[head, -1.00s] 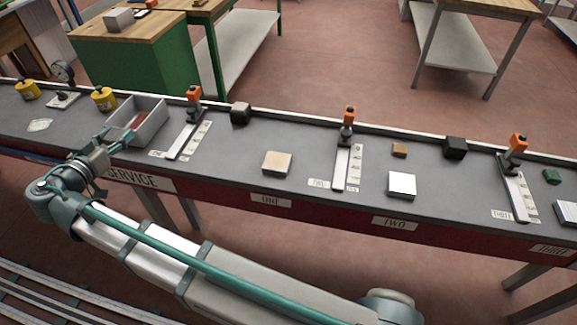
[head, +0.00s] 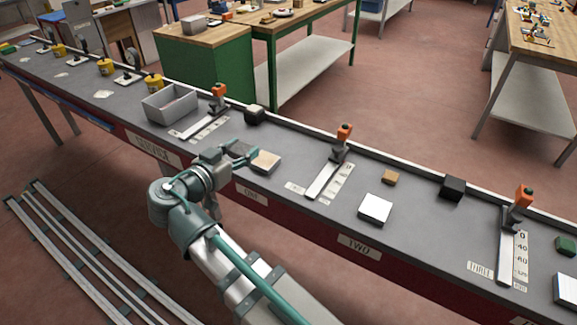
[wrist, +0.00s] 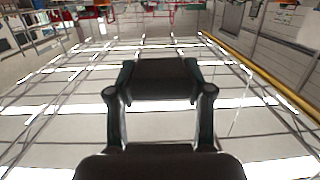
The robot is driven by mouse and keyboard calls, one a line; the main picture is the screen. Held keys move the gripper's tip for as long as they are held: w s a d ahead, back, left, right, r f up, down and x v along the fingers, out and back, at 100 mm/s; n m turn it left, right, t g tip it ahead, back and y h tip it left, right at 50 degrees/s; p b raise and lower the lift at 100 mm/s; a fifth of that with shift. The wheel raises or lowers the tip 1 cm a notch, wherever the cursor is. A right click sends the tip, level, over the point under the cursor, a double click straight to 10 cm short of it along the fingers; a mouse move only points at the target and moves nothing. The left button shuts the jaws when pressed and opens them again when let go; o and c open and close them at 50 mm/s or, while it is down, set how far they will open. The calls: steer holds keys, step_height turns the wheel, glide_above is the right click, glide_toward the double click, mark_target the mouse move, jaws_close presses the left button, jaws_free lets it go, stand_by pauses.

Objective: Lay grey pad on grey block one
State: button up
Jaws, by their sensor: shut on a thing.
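My gripper (head: 243,152) is low over the bench at station one, just left of and partly in front of a beige square slab (head: 266,162). In the wrist view a dark flat piece (wrist: 160,78), which looks like the grey pad, sits between the two fingers, and the gripper is shut on it. In the head view the pad cannot be made out clearly from the fingers. A dark grey block (head: 254,115), likely grey block one, stands near the back edge of the bench, behind my gripper and apart from it.
A grey open bin (head: 153,112) and an orange-topped clamp stop (head: 218,98) stand to the left. Another orange-topped stop (head: 343,145) stands to the right. A white slab (head: 376,208), brown block (head: 390,177) and black block (head: 453,187) lie farther right.

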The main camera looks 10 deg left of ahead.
steer(key=shift+d+f, duration=0.1)
steer(key=shift+d, duration=0.3)
steer(key=shift+w+d+f, duration=0.1)
steer(key=shift+w+d, duration=0.1)
steer(key=shift+w, duration=0.15)
steer(key=w+f+p, duration=0.2)
steer(key=w+f, duration=0.2)
steer(key=w, duration=0.5)
glide_above(264, 160)
steer(key=s, duration=0.1)
steer(key=f, duration=0.4)
steer(key=shift+s+p, duration=0.2)
steer(key=shift+p, duration=0.2)
steer(key=shift+w+f, duration=0.7)
steer(key=shift+f, duration=0.1)
steer(key=shift+f+p, duration=0.75)
steer(key=shift+f, duration=0.8)
steer(key=shift+f+b, duration=0.3)
steer(key=shift+b, duration=0.15)
